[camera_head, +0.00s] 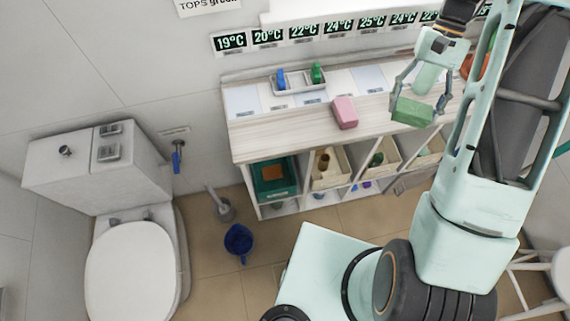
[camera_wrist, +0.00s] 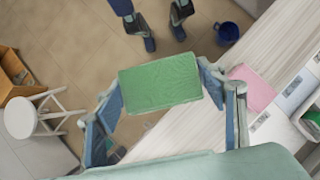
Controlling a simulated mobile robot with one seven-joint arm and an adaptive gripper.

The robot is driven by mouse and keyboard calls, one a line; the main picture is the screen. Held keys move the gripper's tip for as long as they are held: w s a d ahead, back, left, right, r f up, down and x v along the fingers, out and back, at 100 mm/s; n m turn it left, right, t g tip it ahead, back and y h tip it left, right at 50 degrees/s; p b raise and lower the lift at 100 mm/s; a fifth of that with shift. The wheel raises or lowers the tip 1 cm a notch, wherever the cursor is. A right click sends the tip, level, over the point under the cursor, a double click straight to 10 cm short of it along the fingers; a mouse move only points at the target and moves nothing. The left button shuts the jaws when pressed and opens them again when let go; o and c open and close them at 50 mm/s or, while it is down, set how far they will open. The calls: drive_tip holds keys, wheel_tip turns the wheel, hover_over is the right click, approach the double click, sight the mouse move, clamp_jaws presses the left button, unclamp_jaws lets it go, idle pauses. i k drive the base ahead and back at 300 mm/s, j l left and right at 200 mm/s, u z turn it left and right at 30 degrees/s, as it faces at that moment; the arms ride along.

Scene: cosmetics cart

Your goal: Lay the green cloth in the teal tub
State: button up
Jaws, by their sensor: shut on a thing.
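The green cloth (camera_head: 412,112) is a folded block between the fingers of my gripper (camera_head: 418,108), held above the right part of the counter. In the wrist view the green cloth (camera_wrist: 160,82) spans the gap between the blue-padded fingers of my gripper (camera_wrist: 160,90). The tub is well to the left of and below my gripper. I cannot make out the tub in the wrist view.
A pink block (camera_head: 345,112) lies on the wooden counter (camera_head: 285,128). A tray (camera_head: 299,82) with blue and green items stands at the back. Beige bins (camera_head: 330,180) fill neighbouring compartments. A toilet (camera_head: 135,265) and blue bucket (camera_head: 239,240) stand left; a white stool (camera_wrist: 22,118) shows in the wrist view.

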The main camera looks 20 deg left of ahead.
sight(276, 186)
drive_tip(key=u, duration=2)
drive_tip(key=k+u, duration=0.1)
drive_tip(key=u, duration=0.25)
drive_tip(key=k+u, duration=0.1)
drive_tip(key=u, duration=0.3)
drive_tip(key=k+j, duration=0.75)
drive_tip(key=k, duration=0.15)
